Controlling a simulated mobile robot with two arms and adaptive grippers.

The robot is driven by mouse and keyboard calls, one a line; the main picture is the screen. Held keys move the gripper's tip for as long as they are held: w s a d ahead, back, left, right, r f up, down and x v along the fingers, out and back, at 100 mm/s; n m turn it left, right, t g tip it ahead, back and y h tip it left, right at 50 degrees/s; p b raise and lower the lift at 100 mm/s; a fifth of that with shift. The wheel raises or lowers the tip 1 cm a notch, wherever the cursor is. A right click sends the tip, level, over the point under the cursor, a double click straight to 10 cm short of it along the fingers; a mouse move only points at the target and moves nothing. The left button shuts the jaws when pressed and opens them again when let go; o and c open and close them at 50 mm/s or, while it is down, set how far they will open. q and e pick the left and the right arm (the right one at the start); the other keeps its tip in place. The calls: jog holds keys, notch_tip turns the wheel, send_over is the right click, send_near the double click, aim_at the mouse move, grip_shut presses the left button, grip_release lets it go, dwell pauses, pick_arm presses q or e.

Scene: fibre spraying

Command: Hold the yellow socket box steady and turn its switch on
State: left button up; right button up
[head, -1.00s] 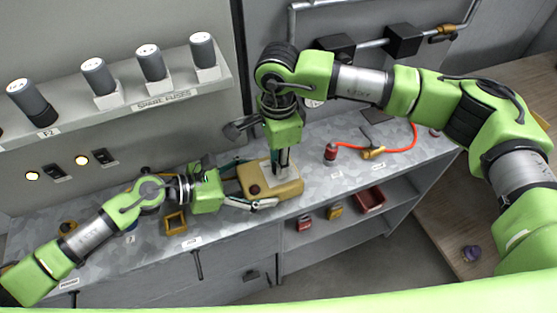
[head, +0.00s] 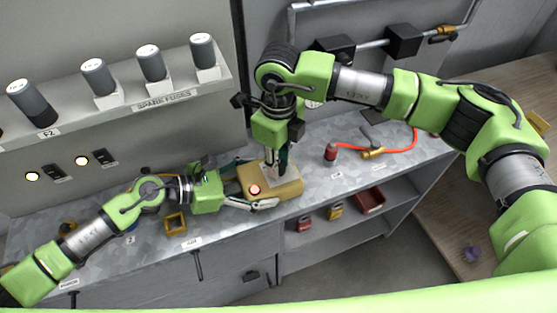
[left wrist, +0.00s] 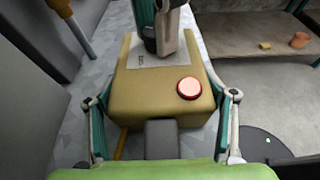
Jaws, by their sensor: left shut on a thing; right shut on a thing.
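The yellow socket box (head: 287,188) sits on the metal counter. It also shows in the left wrist view (left wrist: 140,97), with a pale plate on top and a round red button or lamp (left wrist: 189,88), now lit. My left gripper (head: 262,196) is shut on the box, a finger along each side; it frames the box in the left wrist view (left wrist: 162,125). My right gripper (head: 273,160) points down over the box's plate; its fingers in the left wrist view (left wrist: 166,42) are closed at the plate. The switch itself is hidden behind them.
A red hose (head: 395,148) with a brass fitting lies to the right on the counter. A small yellow frame (head: 175,222) lies left of the box. A shelf of grey fuses (head: 150,62) is on the wall. Red and yellow bins (head: 369,199) stand on the lower shelf.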

pick_arm(q)
jog(key=shift+f, duration=0.1)
pick_arm(e)
jog(key=shift+r+m, duration=0.1)
jog(key=shift+m, duration=1.5)
jog(key=o, duration=1.1)
jog(key=shift+o, duration=0.2)
notch_tip(320, 180, up, 12)
pick_arm(q)
jog(key=o, duration=1.7)
